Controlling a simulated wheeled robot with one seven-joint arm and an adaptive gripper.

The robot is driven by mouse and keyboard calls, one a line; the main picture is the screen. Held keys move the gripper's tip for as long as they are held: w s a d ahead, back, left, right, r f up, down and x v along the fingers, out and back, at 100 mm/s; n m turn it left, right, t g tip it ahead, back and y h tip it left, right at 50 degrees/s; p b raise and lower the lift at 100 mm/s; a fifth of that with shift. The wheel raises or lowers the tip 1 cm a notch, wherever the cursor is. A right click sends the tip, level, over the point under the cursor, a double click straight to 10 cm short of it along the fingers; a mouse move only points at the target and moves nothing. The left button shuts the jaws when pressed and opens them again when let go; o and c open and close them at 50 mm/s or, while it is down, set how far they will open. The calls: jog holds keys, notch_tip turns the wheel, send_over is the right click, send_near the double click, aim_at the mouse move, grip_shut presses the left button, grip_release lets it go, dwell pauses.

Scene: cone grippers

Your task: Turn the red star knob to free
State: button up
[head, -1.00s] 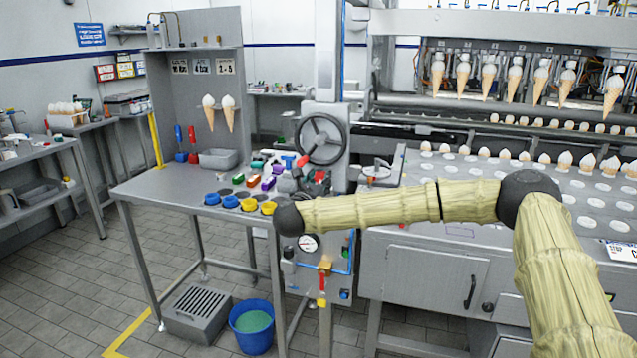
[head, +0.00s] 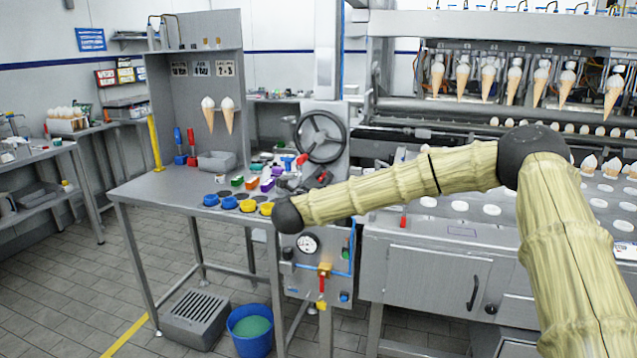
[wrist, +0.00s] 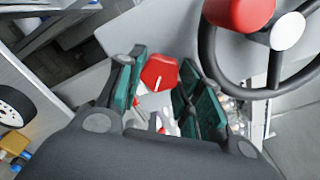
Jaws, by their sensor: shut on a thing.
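The red star knob (wrist: 160,70) shows in the wrist view between my fingers, with a short pale mark on its face. My gripper (wrist: 158,82) has dark fingers with teal pads on either side of the knob and is shut on it. The fingers and my gripper's body hide the knob's surroundings, and I cannot read any position label. In the head view, the knob and gripper are small and partly hidden beside the handwheel, beyond my arm's dark end joint.
A black handwheel (head: 320,137) with a red grip (wrist: 238,12) stands close to my gripper. A steel table (head: 150,188) with blue and yellow cups is to the left. A pressure gauge (head: 308,244) and a blue bucket (head: 250,328) are below. The cone machine fills the right.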

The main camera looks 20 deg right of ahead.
jog(key=shift+a+n+p, duration=0.1)
jog(key=shift+n+p, duration=0.35)
jog(key=shift+n, duration=3.65)
jog(key=shift+f, duration=0.1)
jog(key=o, duration=1)
jog(key=shift+o, duration=0.2)
jog(key=v, duration=0.7)
jog(key=shift+s+a, duration=0.25)
jog(key=shift+s, duration=0.1)
